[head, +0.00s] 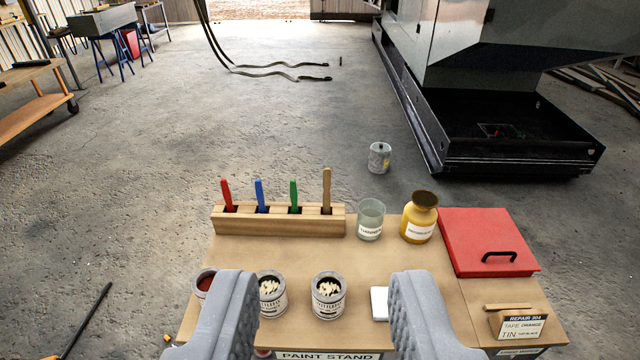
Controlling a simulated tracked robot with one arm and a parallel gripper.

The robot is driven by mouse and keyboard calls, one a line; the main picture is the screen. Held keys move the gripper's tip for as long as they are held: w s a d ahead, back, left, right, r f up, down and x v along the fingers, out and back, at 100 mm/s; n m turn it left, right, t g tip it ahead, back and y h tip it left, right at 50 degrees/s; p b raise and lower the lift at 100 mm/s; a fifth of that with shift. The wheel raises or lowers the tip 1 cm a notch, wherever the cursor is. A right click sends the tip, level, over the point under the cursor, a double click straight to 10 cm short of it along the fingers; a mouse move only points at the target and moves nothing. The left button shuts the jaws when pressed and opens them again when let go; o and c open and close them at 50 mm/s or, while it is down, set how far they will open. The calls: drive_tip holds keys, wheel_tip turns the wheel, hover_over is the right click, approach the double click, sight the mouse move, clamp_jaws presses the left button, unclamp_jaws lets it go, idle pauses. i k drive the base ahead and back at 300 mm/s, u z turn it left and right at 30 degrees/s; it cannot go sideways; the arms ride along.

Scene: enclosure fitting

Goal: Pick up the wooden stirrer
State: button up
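The wooden stirrer (327,191) looks to be the plain tan stick standing upright in the right-hand slot of a wooden rack (275,227). The rack stands at the back left of the paint stand's tan top (290,254). Red (227,194), blue (260,194) and green (293,193) handles stand in the slots to its left. The stirrer's lower end is hidden in the rack. My gripper (325,282) is open and empty, nearer the camera than the rack, with one finger at each side. It is apart from the stirrer.
A glass jar (370,220) and a yellow bottle (419,217) stand right of the rack. Labelled tins (328,298) (271,296) stand between my fingers, beside a white block (380,303). A red lidded box (487,242) and a small card box (518,325) are at the right.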

sight(327, 196)
drive_tip(key=i, duration=1.5)
drive_tip(key=z, duration=0.05)
